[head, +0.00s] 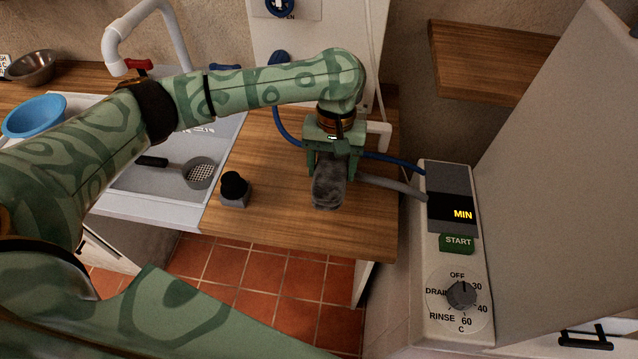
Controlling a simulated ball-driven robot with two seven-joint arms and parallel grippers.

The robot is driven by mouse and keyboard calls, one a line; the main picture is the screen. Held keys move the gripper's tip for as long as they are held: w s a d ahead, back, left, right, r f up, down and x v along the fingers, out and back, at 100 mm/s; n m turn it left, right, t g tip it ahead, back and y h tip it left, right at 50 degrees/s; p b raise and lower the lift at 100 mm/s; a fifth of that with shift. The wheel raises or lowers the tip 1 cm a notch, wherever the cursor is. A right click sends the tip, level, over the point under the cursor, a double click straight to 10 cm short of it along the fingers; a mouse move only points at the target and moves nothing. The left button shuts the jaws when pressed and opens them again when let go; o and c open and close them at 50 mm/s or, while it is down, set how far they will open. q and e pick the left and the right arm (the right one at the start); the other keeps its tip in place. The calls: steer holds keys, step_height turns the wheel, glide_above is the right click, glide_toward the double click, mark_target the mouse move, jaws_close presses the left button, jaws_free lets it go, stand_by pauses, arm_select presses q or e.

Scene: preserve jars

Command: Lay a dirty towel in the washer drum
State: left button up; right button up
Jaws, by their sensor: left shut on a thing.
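My left gripper (332,163) points down over the wooden counter near its right end. It is shut on a dark grey, rumpled towel (328,192), which hangs below the fingers. I cannot tell whether the towel touches the counter. The washer (426,300) stands to the right of the counter. Its top panel has a dark display reading MIN, a green START button (457,243) and a dial (461,293). A tall pale panel (570,170) rises at its right, perhaps a raised lid. The drum is not visible. My right gripper is not in view.
A blue hose (390,158) and a grey hose (385,184) run behind the towel to the washer. A small black-topped grey block (235,190) stands on the counter (290,228). A sink holding a strainer (198,173) and a blue bowl (34,116) are at left.

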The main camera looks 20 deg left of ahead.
arm_select(q)
steer(key=shift+a+f+b, duration=0.2)
steer(key=shift+a+f, duration=0.25)
steer(key=shift+f, duration=0.15)
steer(key=shift+a+f+b, duration=0.2)
steer(key=shift+a+f, duration=0.2)
steer(key=shift+f, duration=0.2)
steer(key=shift+s+a+f, duration=0.1)
steer(key=shift+a+f, duration=0.3)
steer(key=f+b, duration=0.1)
steer(key=f, duration=0.1)
steer(key=f+b, duration=0.1)
steer(key=b, duration=0.1)
steer(key=shift+a+f, duration=0.2)
steer(key=shift+f, duration=0.2)
steer(key=shift+r, duration=0.15)
steer(key=shift+c, duration=0.6)
steer(key=o, duration=1.1)
steer(key=shift+r, duration=0.15)
